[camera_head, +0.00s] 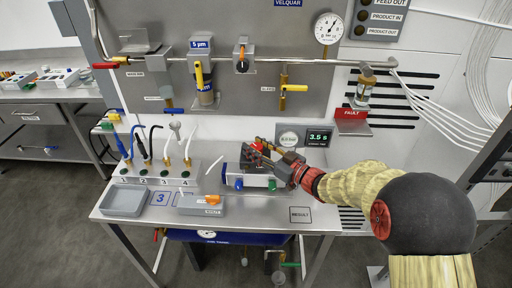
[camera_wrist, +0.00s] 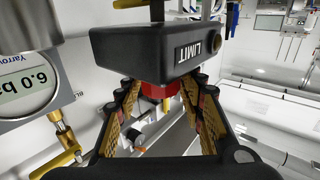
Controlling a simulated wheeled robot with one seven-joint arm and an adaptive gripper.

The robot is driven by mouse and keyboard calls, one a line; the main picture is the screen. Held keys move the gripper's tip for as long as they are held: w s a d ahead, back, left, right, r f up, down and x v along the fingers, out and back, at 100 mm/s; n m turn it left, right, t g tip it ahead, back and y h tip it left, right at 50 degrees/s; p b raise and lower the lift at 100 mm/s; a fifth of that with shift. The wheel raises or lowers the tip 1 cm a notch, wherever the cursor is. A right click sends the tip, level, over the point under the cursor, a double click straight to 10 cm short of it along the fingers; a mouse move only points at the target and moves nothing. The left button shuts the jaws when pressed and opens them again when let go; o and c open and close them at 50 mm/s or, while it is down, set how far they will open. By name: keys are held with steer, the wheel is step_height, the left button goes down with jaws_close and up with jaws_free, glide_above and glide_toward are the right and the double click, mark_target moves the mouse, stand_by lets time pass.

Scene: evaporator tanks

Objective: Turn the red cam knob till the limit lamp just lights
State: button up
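The red cam knob (camera_wrist: 158,92) shows in the wrist view, partly hidden under a dark block marked LIMIT (camera_wrist: 165,52). A small yellow mark is on or beside its right side. A brass-ringed round fitting (camera_wrist: 222,31), perhaps the lamp, is at the block's right end; it looks dark. My gripper (camera_wrist: 165,105) has its two fingers spread on either side of the knob; I see no clear contact. In the head view, my gripper (camera_head: 268,158) is over the bench unit (camera_head: 257,183), and the red knob (camera_head: 258,146) shows just above its fingers.
A round gauge reading about 6.0 (camera_wrist: 25,82) stands close on the left in the wrist view. In the head view, a timer reads 3.5 s (camera_head: 318,136). A grey tray (camera_head: 124,202) and a hose block (camera_head: 155,176) stand left. The bench's front right is clear.

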steer(key=shift+o, duration=1.4)
steer(key=v, duration=1.2)
